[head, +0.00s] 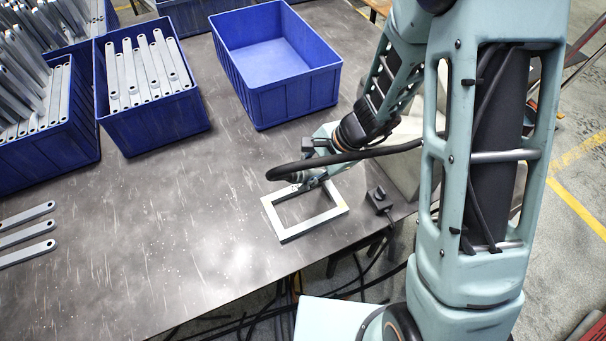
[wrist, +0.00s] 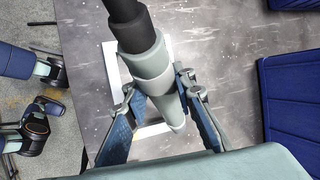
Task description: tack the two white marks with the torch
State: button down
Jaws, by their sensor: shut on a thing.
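My gripper (head: 308,181) is shut on the torch (wrist: 152,68), a grey stepped cylinder with a black hose at its upper end. In the wrist view the blue fingers of my gripper (wrist: 160,92) stand on either side of the torch, and its pale nozzle points down to the right. A pale rectangular metal frame (head: 325,222) lies flat on the table. The frame shows partly behind the torch in the wrist view (wrist: 112,62). I cannot make out the white marks or whether the nozzle touches the frame.
The worn grey table (head: 190,245) is clear left of the frame. A small black block (head: 379,200) sits right of it near the edge. An empty blue bin (head: 290,100) stands behind, with blue bins of metal bars (head: 155,125) at left. Loose bars (head: 27,238) lie at far left.

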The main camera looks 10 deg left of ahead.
jog(key=shift+f+b, duration=0.45)
jog(key=shift+b, duration=0.2)
dwell(2.6)
notch_tip(320, 180, up, 6)
jog(key=p, duration=0.4)
jog(key=shift+r+p, duration=0.15)
jog(key=shift+p, duration=0.15)
jog(key=shift+a, duration=0.1)
dwell(0.3)
